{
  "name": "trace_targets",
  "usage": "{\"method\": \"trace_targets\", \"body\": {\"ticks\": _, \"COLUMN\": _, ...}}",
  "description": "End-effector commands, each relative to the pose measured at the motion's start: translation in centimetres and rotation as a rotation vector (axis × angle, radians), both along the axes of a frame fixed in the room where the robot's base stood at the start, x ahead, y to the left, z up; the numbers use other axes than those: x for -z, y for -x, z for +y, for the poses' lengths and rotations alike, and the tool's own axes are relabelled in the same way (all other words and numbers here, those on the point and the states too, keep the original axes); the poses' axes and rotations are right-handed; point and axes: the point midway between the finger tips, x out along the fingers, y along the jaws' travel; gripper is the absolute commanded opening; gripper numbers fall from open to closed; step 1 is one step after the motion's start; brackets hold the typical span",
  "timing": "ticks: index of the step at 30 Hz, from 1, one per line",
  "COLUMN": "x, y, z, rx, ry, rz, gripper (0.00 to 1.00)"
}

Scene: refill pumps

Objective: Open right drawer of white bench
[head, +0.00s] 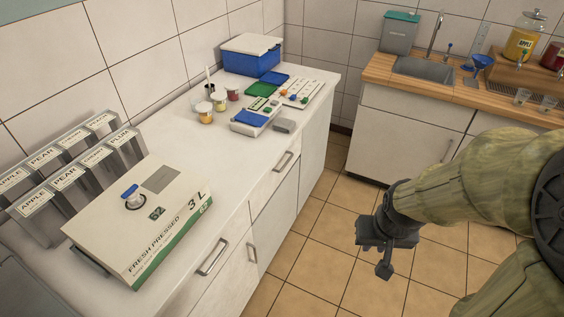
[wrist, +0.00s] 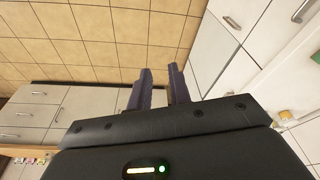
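The white bench (head: 322,82) runs along the left wall in the head view. Its front has two top drawers, both closed. The far drawer (head: 268,182), at the right when facing the front, has a grey bar handle (head: 283,161). The near drawer (head: 200,285) has a similar handle (head: 213,257). My gripper (head: 384,268) hangs over the floor, right of the bench and apart from it. In the wrist view its two fingers (wrist: 160,88) stand apart with a narrow empty gap. Part of the bench front (wrist: 255,40) shows at right there, with two handles.
The bench top holds a juice box (head: 140,215), labelled bins, several small jars, a blue box (head: 250,58) and trays. A door handle (head: 252,250) sits below the drawers. A wood-topped sink counter (head: 420,88) stands at the back right. The tiled floor (head: 325,245) between is clear.

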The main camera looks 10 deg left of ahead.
Motion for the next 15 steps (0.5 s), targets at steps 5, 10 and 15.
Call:
{"method": "trace_targets", "body": {"ticks": 5, "x": 0.0, "y": 0.0, "z": 0.0, "rx": 0.0, "ry": 0.0, "rz": 0.0, "gripper": 0.2}}
{"method": "trace_targets", "body": {"ticks": 10, "x": 0.5, "y": -0.5, "z": 0.0, "rx": -0.014, "ry": 0.003, "rz": -0.013, "gripper": 0.2}}
{"method": "trace_targets", "body": {"ticks": 15, "x": 3.4, "y": -3.8, "z": 0.3, "rx": -0.112, "ry": 0.032, "rz": -0.104, "gripper": 0.2}}
